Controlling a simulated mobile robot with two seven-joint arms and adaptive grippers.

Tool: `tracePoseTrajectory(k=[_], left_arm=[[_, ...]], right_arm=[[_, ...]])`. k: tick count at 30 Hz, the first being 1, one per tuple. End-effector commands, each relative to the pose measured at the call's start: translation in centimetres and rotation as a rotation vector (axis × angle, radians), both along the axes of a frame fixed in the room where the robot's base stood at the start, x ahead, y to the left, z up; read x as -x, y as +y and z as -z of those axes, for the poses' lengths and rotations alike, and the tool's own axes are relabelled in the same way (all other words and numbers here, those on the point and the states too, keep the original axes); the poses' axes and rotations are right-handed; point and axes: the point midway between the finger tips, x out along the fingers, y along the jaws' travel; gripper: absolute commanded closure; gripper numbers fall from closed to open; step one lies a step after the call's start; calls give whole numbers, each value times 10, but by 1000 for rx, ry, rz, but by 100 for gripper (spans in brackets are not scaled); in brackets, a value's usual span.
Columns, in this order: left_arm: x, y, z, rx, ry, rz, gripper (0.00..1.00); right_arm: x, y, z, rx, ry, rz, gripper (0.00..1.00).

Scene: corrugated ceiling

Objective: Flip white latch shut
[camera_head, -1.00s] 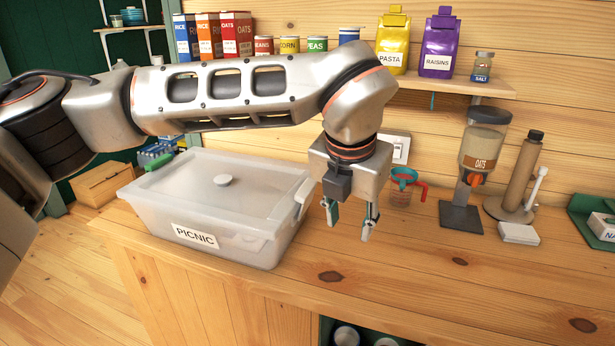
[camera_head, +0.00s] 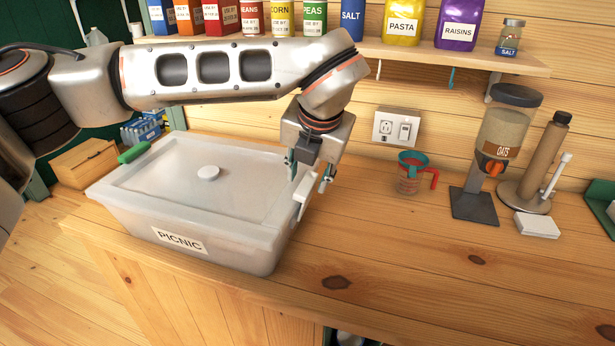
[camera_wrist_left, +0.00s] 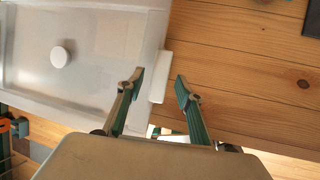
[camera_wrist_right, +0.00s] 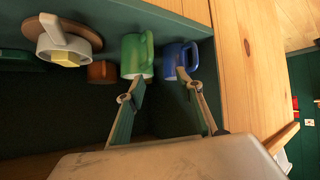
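A translucent box (camera_head: 215,244) labelled PICNIC stands on the wooden counter with its pale lid (camera_head: 240,170) on. The white latch (camera_head: 302,194) is at the box's right end and appears to lean out from the wall; its exact angle is hard to tell. It also shows in the left wrist view (camera_wrist_left: 159,78) as a white strip beside the lid's edge. My left gripper (camera_head: 309,177) is open above the latch, one finger over the lid side, the other outside; contact cannot be told. My right gripper (camera_wrist_right: 160,80) is open and empty, away from the box.
A green latch (camera_head: 133,153) sticks out at the box's left end. A measuring cup (camera_head: 409,178), an oats dispenser (camera_head: 497,140) and a paper-roll stand (camera_head: 545,165) are farther right. A shelf (camera_head: 440,55) is behind. Green (camera_wrist_right: 133,55) and blue (camera_wrist_right: 176,58) mugs are near my right gripper.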

Motion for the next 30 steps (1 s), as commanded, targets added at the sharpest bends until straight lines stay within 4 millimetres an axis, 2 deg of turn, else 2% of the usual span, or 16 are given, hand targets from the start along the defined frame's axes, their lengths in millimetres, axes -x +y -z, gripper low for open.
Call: tracePoseTrajectory(k=[6,14,18,19,25,30], left_arm=[[-7,1,14,0,0,-1,64],[-8,1,15,0,-1,0,64],[-7,1,15,0,-1,0,98],[-7,1,15,0,-1,0,100],[-8,3,16,15,4,-1,100],[-11,11,20,112,38,-4,100]], right_arm=[[-6,0,-7,-1,-14,0,64],[-8,1,-10,-3,-19,1,64],[-8,1,-10,-3,-19,1,64],[-8,1,-10,-3,-19,1,64],[-7,1,-6,-3,-17,0,64],[-2,0,16,-2,-5,0,64]])
